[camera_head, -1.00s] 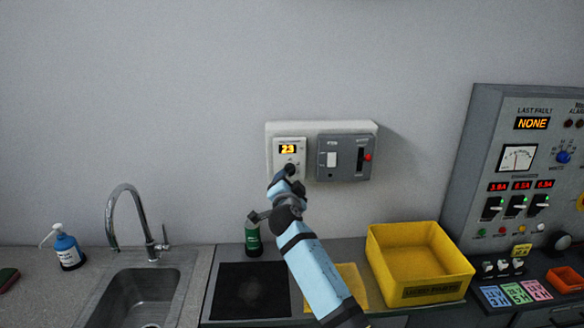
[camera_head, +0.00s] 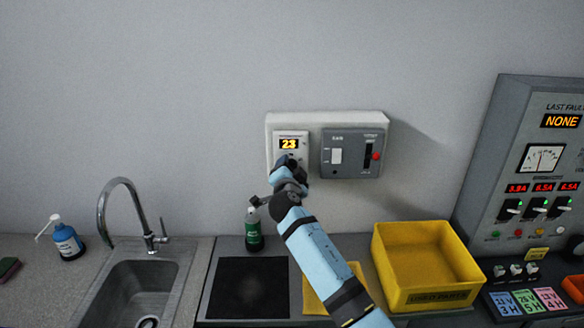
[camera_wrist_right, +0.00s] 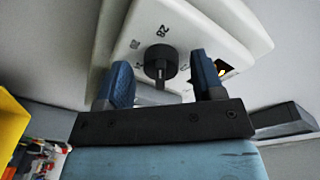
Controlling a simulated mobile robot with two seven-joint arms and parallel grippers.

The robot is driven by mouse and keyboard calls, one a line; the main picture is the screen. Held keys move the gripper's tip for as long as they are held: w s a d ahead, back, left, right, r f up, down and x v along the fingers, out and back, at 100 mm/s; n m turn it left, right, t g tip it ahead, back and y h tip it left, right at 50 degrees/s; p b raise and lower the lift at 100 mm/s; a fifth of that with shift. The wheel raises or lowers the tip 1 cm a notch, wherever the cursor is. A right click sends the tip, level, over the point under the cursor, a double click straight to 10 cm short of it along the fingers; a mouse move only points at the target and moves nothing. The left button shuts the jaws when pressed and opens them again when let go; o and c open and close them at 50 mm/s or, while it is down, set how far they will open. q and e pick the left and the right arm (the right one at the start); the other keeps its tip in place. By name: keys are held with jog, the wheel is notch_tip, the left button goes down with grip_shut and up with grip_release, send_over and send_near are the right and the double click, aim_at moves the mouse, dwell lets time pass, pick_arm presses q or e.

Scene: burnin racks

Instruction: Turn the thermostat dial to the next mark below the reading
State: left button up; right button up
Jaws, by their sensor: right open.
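The thermostat (camera_head: 291,143) is a white box on a pale wall plate, and its lit display reads 23. Its black dial (camera_wrist_right: 160,62) shows in the right wrist view, with printed marks around it, one reading 28. My right gripper (camera_wrist_right: 158,85) is open, with one blue-padded finger on each side of the dial. The fingers look apart from the dial, and I cannot tell whether they reach around it. In the head view my right gripper (camera_head: 287,164) covers the dial. My left gripper is not in view.
A grey switch box (camera_head: 353,153) with a red knob is beside the thermostat. Below are a sink (camera_head: 136,290), a green bottle (camera_head: 253,232), a black mat (camera_head: 250,288) and a yellow bin (camera_head: 425,262). A grey control panel (camera_head: 512,160) stands at the right.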

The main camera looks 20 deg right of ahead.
jog(key=shift+a, duration=0.1)
jog(key=shift+c, duration=1.3)
jog(key=c, duration=0.7)
